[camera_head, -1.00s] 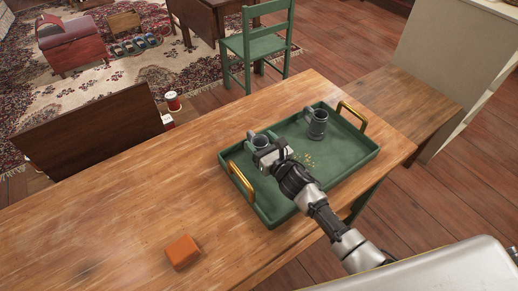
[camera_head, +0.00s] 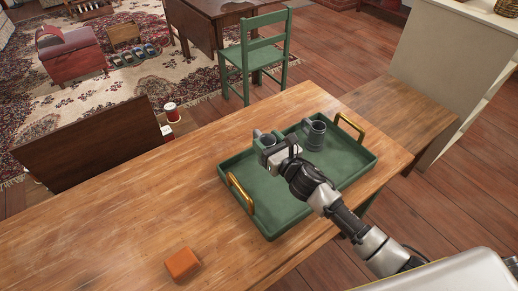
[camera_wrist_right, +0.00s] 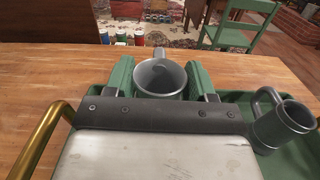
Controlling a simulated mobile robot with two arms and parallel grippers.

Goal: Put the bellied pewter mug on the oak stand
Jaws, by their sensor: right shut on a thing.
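My right gripper (camera_head: 270,150) is shut on a grey pewter mug (camera_head: 264,136) at the left far part of the green tray (camera_head: 268,205). In the right wrist view the held mug (camera_wrist_right: 161,78) is upright between the two fingers, with its opening up and its handle pointing away. A second grey mug (camera_head: 315,133) stands in the tray to the right, apart from the gripper; it also shows in the right wrist view (camera_wrist_right: 285,125). The held mug's base is hidden. I cannot make out an oak stand. My left gripper is not in view.
The tray has brass handles (camera_head: 240,193) at both ends and lies on a wooden table (camera_head: 130,215). An orange block (camera_head: 182,264) lies near the front. The table's left part is mostly clear. A green chair (camera_head: 255,55) stands beyond the table.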

